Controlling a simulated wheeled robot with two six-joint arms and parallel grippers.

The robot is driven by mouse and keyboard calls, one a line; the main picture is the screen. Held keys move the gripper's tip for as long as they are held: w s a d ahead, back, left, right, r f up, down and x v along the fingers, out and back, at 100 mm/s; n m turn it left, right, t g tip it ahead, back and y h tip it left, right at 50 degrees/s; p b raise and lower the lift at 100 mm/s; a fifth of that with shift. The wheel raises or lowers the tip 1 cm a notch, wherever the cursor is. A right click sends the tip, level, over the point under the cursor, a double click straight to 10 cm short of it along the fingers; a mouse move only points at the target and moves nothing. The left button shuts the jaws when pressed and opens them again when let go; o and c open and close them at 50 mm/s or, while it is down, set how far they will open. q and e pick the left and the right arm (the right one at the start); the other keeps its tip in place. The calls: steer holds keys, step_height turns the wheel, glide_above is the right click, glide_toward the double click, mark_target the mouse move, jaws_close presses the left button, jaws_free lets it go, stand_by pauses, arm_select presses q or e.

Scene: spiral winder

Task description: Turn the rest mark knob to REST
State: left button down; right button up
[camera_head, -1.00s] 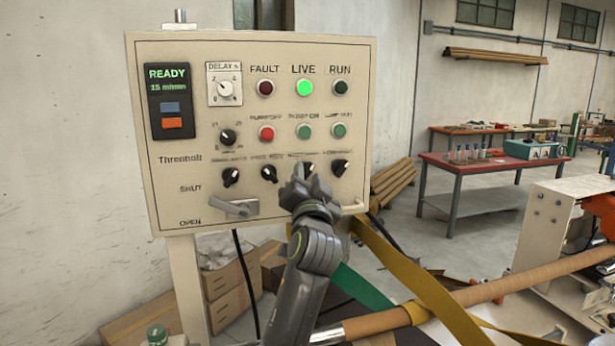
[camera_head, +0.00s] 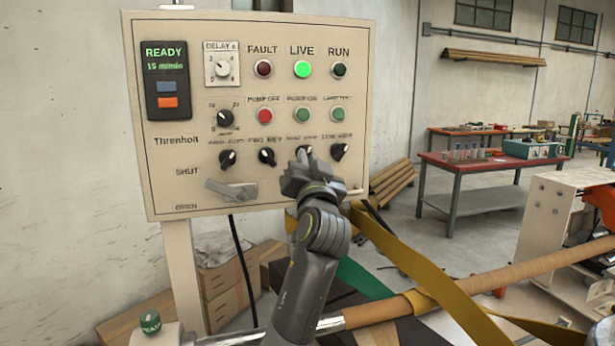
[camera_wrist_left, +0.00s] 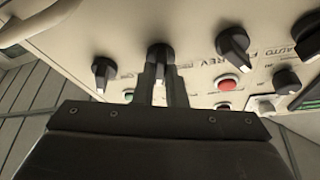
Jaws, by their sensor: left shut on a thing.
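The control panel (camera_head: 180,195) carries a bottom row of black knobs. My left gripper (camera_head: 303,168) is at the third knob from the left (camera_head: 306,151) in that row and largely covers it in the head view. In the left wrist view, the left gripper's fingers (camera_wrist_left: 163,80) are shut on this black knob (camera_wrist_left: 160,54), at its sides. Its label is too blurred or covered to read, so I cannot tell its setting. The right gripper is in neither current view.
Neighbouring knobs (camera_head: 267,157) and (camera_head: 340,151) sit close on both sides. A grey lever handle (camera_head: 232,191) is at the panel's lower left. Yellow strap (camera_head: 410,265) and a brown roll (camera_head: 540,266) lie below right.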

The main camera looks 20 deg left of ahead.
arm_select(q)
steer(key=shift+w+d+f+n+g+y+b, duration=0.1)
steer(key=shift+n+g+y+b, duration=0.9)
steer(key=shift+n+b, duration=1.3)
steer(key=shift+w+d+r+n+g+y+b, duration=0.15)
steer(key=shift+n+g+y+b, duration=0.9)
steer(key=shift+n, duration=2.1)
steer(key=shift+d+f+n+g+y+b, duration=0.15)
steer(key=shift+n+g+y+b, duration=0.75)
steer(key=shift+n+b, duration=1.6)
steer(key=shift+n+y, duration=0.35)
steer(key=shift+n, duration=0.2)
steer(key=c, duration=1.5)
jaws_free()
steer(key=shift+w+a, duration=0.1)
steer(key=shift+w, duration=0.05)
